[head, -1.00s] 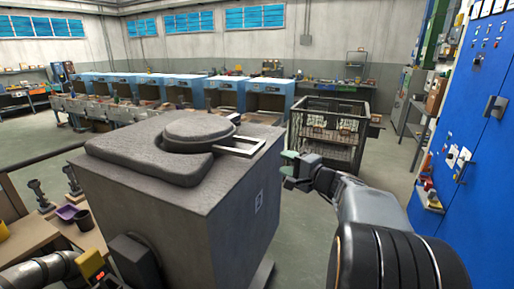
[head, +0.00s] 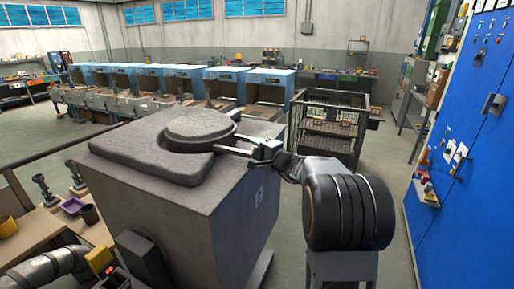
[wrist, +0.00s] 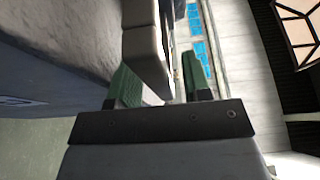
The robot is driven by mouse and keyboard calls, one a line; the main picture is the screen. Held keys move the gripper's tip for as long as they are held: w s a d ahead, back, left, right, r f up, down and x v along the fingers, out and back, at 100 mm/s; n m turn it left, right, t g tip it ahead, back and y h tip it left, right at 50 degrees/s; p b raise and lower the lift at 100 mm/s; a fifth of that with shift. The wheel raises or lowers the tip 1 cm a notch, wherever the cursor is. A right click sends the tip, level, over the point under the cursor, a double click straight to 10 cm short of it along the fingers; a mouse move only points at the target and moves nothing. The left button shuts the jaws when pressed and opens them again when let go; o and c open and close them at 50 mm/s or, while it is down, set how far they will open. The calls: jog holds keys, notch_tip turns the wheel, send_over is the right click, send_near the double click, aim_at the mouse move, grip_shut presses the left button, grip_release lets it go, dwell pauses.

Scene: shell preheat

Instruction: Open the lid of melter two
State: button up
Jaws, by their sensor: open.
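The melter (head: 175,220) is a big grey box in the middle of the head view, with a small plate on its side too small to read. Its round grey lid (head: 200,124) lies shut on a thick rough slab (head: 135,152). A pale bar handle (head: 230,151) sticks out from the lid to the right. My gripper (head: 265,150) is at the handle's outer end. In the wrist view my gripper (wrist: 163,90) has its green-padded fingers apart, with the grey handle bar (wrist: 145,45) reaching down between them. Contact with the pads cannot be told.
A wire-mesh cage cart (head: 328,125) stands behind and right of my gripper. A blue cabinet (head: 470,170) lines the right side. A wooden bench (head: 35,245) with cups is at the lower left. Blue machines (head: 215,85) stand at the back.

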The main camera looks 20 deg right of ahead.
grip_shut()
dwell(0.4)
